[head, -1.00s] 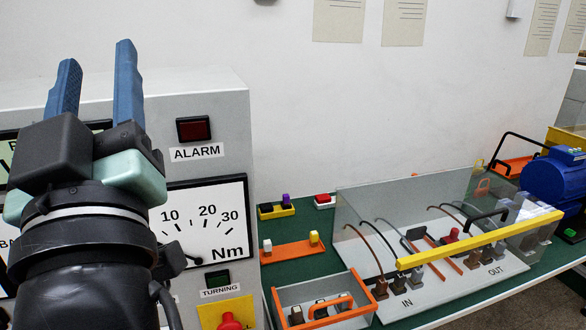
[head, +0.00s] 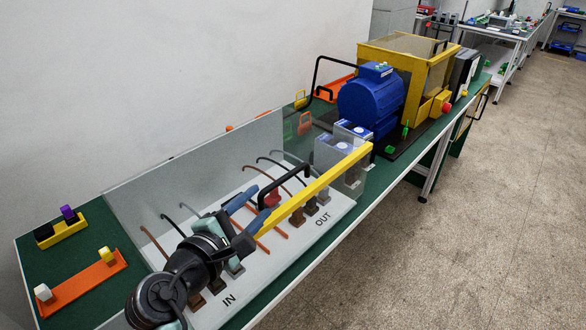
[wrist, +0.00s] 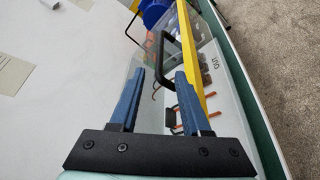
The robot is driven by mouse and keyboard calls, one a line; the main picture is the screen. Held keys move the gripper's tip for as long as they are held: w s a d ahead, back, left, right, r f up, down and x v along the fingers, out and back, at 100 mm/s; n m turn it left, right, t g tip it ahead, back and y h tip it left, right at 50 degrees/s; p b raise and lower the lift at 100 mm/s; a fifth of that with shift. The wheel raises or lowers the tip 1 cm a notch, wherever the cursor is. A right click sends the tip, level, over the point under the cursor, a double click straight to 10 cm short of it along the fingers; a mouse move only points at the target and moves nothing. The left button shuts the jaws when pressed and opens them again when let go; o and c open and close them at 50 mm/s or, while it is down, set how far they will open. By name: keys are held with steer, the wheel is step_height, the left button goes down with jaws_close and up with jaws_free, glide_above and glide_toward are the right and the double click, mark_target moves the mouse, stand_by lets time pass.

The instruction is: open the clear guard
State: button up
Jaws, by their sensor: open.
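The clear guard (head: 150,180) stands over a pale base with cables. A yellow bar (head: 325,184) runs along its front edge, and a black handle (head: 288,176) is fixed near that bar. The guard is down. My gripper (head: 257,202) is just left of the handle, partly hidden by its own wrist. In the wrist view, my gripper (wrist: 160,76) has its blue fingers apart and empty. The black handle (wrist: 170,40) shows ahead, its lower end in line with the gap between the fingertips. I cannot tell the exact distance to it.
A blue motor (head: 370,105) and a yellow cage (head: 435,75) stand beyond the guard. A yellow block (head: 62,232) and an orange strip (head: 85,280) lie on the green bench at the left. Open floor (head: 480,220) is on the right.

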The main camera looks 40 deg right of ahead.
mark_target(277, 185)
steer(key=p+x, duration=0.1)
steer(key=x, duration=1)
steer(key=shift+w+d, duration=0.1)
steer(key=shift+w, duration=0.05)
jaws_close()
steer(key=shift+f, duration=0.1)
stand_by(0.9)
